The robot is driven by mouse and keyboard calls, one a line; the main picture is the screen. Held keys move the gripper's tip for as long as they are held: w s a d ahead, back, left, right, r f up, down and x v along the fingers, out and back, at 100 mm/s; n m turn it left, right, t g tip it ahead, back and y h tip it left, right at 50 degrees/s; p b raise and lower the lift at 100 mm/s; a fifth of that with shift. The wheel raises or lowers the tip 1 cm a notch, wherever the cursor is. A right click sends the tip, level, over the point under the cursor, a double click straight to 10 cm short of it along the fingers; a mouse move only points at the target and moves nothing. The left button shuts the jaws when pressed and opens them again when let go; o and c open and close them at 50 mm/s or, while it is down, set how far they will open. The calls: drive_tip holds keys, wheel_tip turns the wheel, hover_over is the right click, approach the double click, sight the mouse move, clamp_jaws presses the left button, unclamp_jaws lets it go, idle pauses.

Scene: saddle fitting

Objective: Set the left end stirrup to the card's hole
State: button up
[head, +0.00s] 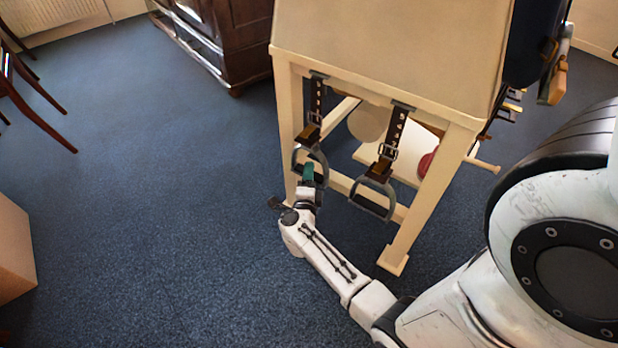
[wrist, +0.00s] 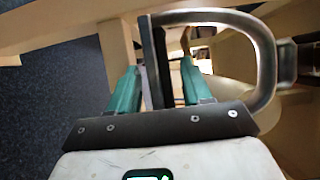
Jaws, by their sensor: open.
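The left stirrup (head: 324,165), a grey metal loop, hangs from a dark strap (head: 317,98) with pale marks and a buckle, on the left of a cream wooden stand. My gripper (head: 308,172), with green fingers, is at this stirrup's lower part. In the wrist view, the stirrup's metal bow (wrist: 266,55) curves to the right and its dark bar (wrist: 156,60) lies between the open fingers (wrist: 158,68). A gap shows beside the right finger; contact at the left finger is unclear. I cannot make out a card or which hole the buckle is in.
A second stirrup (head: 374,205) hangs from its own strap (head: 396,135) to the right. The stand's front right leg (head: 425,205) is close by. A pale board (head: 400,160) with a red item lies behind. Blue carpet (head: 150,190) is clear to the left.

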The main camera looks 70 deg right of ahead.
drive_tip(key=shift+d, duration=0.15)
clamp_jaws()
idle(0.4)
